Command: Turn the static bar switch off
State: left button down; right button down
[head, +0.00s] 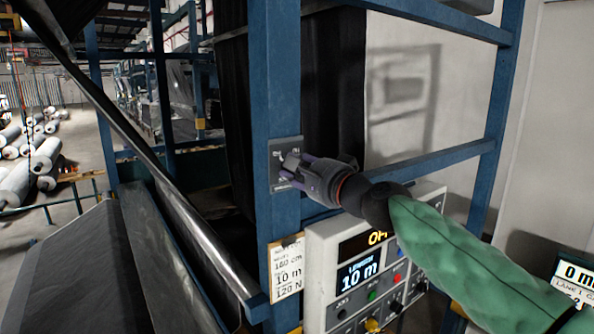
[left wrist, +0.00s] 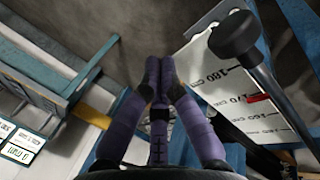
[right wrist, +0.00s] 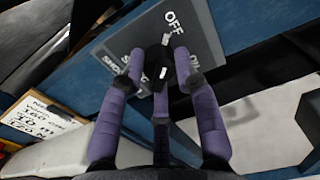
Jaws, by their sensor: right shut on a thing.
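The static bar switch is a grey plate (head: 288,146) on a blue upright of the machine. In the right wrist view the plate (right wrist: 207,37) reads OFF near the top and ON at the right, with partly hidden lettering at the left. A dark knob (right wrist: 154,58) with white marks sits on it between my fingertips. I cannot tell surely which word it points to. My right gripper (head: 291,170) is shut on the knob; it also shows in the right wrist view (right wrist: 158,80). My left gripper (left wrist: 160,75) is shut and empty, away from the switch.
Below the switch are a control box (head: 345,240) with a display and buttons, and a paper card (head: 286,268). A blue rail (head: 430,160) runs behind my right arm. A white measuring scale (left wrist: 235,95) and black rod (left wrist: 265,75) are beside my left gripper.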

jog(key=c, duration=0.9)
grip_release()
jog(key=v, duration=1.2)
